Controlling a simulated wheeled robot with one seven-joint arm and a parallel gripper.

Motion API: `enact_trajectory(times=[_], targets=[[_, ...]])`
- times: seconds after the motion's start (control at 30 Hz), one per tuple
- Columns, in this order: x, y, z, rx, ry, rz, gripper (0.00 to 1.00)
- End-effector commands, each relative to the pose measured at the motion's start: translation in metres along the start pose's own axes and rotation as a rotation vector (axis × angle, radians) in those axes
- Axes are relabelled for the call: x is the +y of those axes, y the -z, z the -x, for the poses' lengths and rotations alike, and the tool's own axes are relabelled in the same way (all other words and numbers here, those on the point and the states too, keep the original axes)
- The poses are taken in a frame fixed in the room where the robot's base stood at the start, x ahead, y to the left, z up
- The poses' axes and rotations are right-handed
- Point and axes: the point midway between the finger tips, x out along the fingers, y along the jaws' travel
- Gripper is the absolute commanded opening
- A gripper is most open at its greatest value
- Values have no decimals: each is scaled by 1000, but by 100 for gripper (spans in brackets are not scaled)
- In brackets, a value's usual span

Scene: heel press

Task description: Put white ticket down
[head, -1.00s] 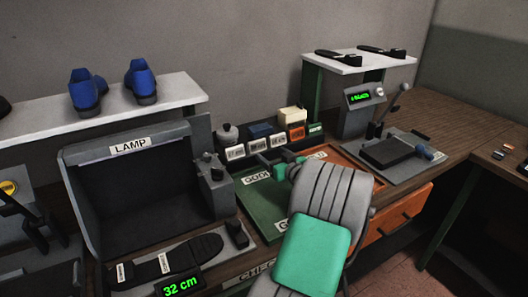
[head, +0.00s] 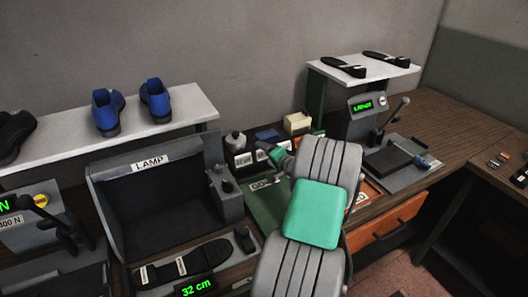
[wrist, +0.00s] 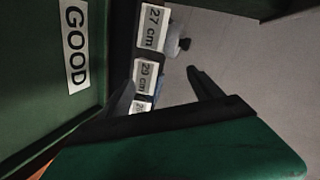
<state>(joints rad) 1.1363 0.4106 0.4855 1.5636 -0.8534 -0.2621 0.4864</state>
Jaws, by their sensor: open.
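I cannot make out a separate white ticket in either view. A cream-white block (head: 297,122) stands on the rack at the back of the bench; I cannot tell whether it is a stack of tickets. The green mat marked GOOD (head: 262,195) lies in front of the rack and shows at the left of the wrist view (wrist: 35,70). My gripper (head: 268,150) is open over the back of this mat, near the rack. My arm hides part of it and much of the mat. No ticket shows between its fingers.
The rack has size labels, including 27 cm (wrist: 151,28). The lamp box (head: 150,205) stands at left, with a black sole (head: 200,262) in front. A lever press (head: 385,155) stands at right. Blue shoes (head: 130,107) sit on a shelf.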

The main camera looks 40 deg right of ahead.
Motion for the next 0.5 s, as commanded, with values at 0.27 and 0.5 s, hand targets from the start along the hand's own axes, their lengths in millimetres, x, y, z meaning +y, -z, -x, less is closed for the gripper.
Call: enact_trajectory(times=[0.27,0.5], targets=[[13,13,0,49,-39,-1012,75],[18,13,1,79,-33,-1798,75]])
